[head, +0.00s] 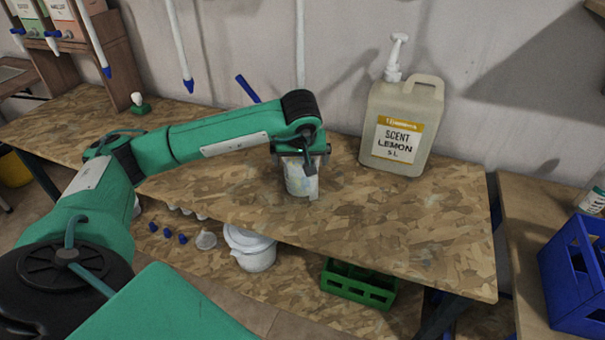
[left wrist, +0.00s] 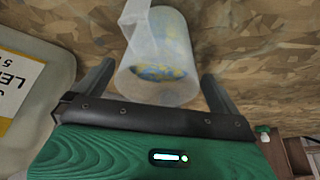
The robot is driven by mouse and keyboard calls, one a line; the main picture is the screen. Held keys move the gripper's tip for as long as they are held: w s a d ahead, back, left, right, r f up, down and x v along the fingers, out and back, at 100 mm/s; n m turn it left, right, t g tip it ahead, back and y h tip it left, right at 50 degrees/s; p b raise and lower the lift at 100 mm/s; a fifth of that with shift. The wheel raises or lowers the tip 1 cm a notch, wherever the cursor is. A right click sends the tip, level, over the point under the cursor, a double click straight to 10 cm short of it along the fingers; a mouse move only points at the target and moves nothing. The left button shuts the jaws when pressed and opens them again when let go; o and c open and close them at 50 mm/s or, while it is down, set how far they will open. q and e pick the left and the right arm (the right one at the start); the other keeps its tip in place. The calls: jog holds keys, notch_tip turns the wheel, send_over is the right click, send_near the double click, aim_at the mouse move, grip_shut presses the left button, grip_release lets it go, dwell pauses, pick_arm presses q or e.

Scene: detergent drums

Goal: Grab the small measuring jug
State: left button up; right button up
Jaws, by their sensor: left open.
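The small measuring jug (head: 301,180) is a whitish, translucent jug standing on the wooden workbench (head: 410,225). In the left wrist view the jug (left wrist: 160,55) shows its open mouth, bluish and yellow patches inside, and a handle or spout at the upper left. My left gripper (head: 301,170) is at the jug from above. In the left wrist view its two fingers (left wrist: 158,85) are open, one on each side of the jug, with visible gaps. The head view hides the jug's top behind the gripper. My right gripper is not seen.
A large lemon scent canister (head: 400,125) with a pump stands close, right of the jug. A blue stick (head: 247,88) is behind my arm. On the lower shelf are a white tub (head: 250,248) and a green crate (head: 358,284). A blue crate (head: 575,275) is at the right.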

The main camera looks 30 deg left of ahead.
aim_at(301, 164)
pick_arm(q)
jog(key=x, duration=0.3)
jog(key=shift+f, duration=0.25)
jog(key=shift+d, duration=0.1)
jog(key=shift+c, duration=0.2)
jog(key=c, duration=1.1)
jog(key=shift+w+r, duration=0.1)
jog(key=shift+c, duration=0.7)
jog(key=shift+r, duration=0.1)
